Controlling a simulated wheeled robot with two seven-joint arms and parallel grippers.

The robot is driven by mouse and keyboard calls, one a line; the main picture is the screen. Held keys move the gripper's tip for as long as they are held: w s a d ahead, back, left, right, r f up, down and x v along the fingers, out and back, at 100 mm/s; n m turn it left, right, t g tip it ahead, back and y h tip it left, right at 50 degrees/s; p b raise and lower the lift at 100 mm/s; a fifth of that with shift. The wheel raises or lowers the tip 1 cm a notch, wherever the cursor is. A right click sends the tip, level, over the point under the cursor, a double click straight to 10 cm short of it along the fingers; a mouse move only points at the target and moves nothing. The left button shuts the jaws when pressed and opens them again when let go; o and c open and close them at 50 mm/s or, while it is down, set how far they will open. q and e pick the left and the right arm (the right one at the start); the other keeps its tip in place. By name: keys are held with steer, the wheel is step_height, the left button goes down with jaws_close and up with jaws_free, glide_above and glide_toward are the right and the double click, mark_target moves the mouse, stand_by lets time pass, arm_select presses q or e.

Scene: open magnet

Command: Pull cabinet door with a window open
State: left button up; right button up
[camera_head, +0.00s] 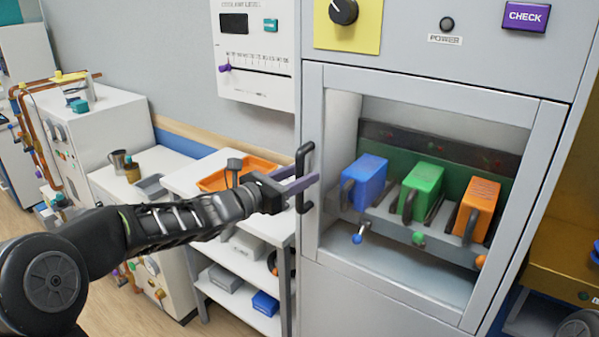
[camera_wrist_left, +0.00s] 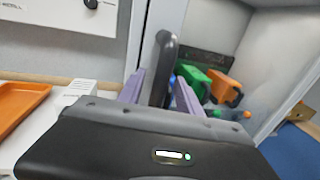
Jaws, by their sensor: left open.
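The cabinet door (camera_head: 312,225) has a light grey frame around a large window and looks shut in the head view. Its black vertical handle (camera_head: 303,178) is on the door's left side. My left gripper (camera_head: 298,184) is at the handle, its purple fingers pointing right. In the left wrist view the handle (camera_wrist_left: 164,65) stands between the two open fingers (camera_wrist_left: 158,92); I cannot tell whether either finger touches it. Blue (camera_head: 364,182), green (camera_head: 424,190) and orange (camera_head: 479,207) blocks with levers show through the window. My right gripper does not show.
A yellow-brown unit (camera_head: 568,230) stands at the right of the cabinet.

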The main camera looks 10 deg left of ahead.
arm_select(q)
steer(key=shift+c, duration=0.2)
jaws_close()
stand_by(0.3)
stand_by(0.9)
